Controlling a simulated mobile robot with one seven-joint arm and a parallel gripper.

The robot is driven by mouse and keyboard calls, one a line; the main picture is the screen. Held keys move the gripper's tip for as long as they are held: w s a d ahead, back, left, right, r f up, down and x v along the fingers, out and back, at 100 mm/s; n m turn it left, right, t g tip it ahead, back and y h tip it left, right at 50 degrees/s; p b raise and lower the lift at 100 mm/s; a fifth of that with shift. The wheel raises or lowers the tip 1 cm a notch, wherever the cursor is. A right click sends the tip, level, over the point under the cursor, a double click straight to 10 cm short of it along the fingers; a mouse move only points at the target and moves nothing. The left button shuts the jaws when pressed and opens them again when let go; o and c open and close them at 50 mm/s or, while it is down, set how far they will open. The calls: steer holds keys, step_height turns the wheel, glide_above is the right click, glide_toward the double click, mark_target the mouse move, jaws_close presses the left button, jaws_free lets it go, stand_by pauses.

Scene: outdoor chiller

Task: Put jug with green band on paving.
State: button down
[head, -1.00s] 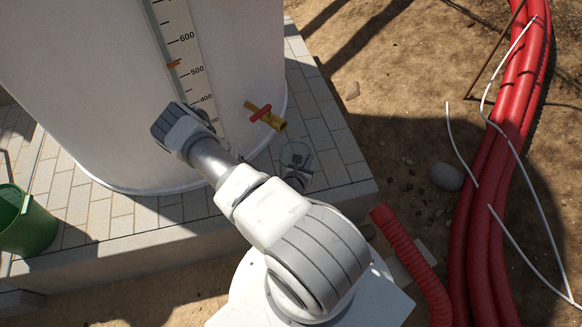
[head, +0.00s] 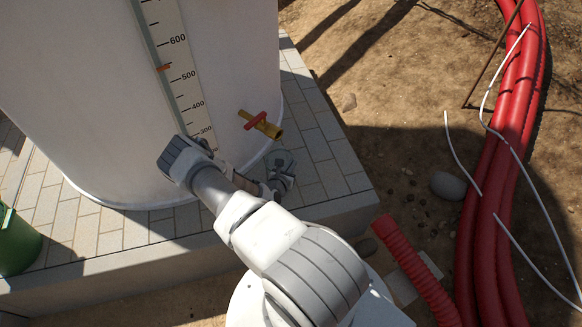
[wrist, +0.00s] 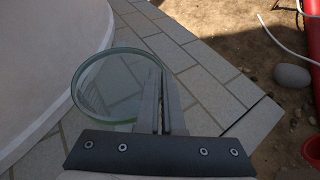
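A clear, green-tinted glass jug (head: 279,159) is below and right of the tap, over the grey block paving (head: 322,150). In the wrist view the jug (wrist: 84,101) shows its round rim from above and looks empty; blocks show through it. I cannot make out a separate green band. My gripper (head: 283,180) is at the jug's near side. In the wrist view my gripper's fingers (wrist: 161,78) are nearly together at the jug's right side, seemingly shut on it; the gripped part is hidden. I cannot tell whether the jug's base touches the paving.
A large white tank (head: 90,90) with a level scale stands on the paving, close left of the jug. Its brass tap (head: 268,128) with a red handle juts out above. A green bucket (head: 18,245) is at left. Red hoses (head: 490,200) lie on the dirt at right.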

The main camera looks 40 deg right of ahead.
steer(key=shift+r, duration=0.1)
steer(key=c, duration=1.5)
jaws_free()
steer(key=shift+f, duration=0.2)
steer(key=o, duration=0.4)
steer(key=shift+o, duration=0.2)
